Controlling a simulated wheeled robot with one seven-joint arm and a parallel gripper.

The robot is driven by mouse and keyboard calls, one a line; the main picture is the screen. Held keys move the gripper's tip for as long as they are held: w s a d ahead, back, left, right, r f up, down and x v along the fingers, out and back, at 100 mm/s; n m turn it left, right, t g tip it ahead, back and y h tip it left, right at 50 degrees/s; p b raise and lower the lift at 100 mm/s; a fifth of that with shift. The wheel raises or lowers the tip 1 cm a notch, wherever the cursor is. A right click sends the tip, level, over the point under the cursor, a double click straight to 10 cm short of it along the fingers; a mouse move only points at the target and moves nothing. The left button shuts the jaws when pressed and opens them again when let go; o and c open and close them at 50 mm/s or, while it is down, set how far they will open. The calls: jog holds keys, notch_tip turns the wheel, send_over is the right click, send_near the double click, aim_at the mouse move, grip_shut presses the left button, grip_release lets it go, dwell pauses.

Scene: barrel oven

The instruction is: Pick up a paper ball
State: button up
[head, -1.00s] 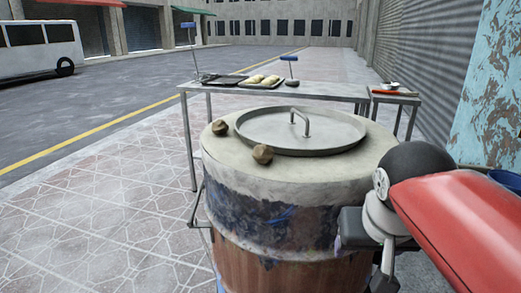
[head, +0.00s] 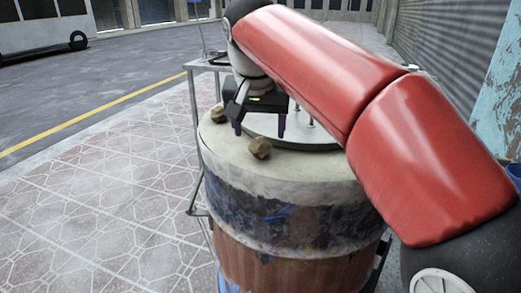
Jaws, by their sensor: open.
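Two brown crumpled paper balls lie on the pale top of the barrel oven (head: 320,168). The nearer paper ball (head: 260,148) is at the front left of the lid, and the farther paper ball (head: 218,113) is near the left rim. My gripper (head: 260,131) hangs above the barrel top, pointing down, with its two dark fingers apart and nothing seen between them. It is behind the nearer ball and right of the farther one. How high the fingertips are above the top I cannot tell. My red arm hides the right of the barrel top.
The round metal lid (head: 310,138) with its handle, partly hidden, covers the middle of the barrel top. A metal table (head: 207,63) stands behind, mostly hidden by my arm. Patterned pavement (head: 110,190) lies clear to the left. A shutter wall (head: 450,45) is at the right.

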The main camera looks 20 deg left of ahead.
aim_at(260, 139)
jog(key=x, duration=0.4)
jog(key=shift+d+f+b, duration=0.1)
jog(key=shift+f+b, duration=0.05)
jog(key=shift+b, duration=0.15)
jog(key=shift+c, duration=0.5)
jog(key=c, duration=1)
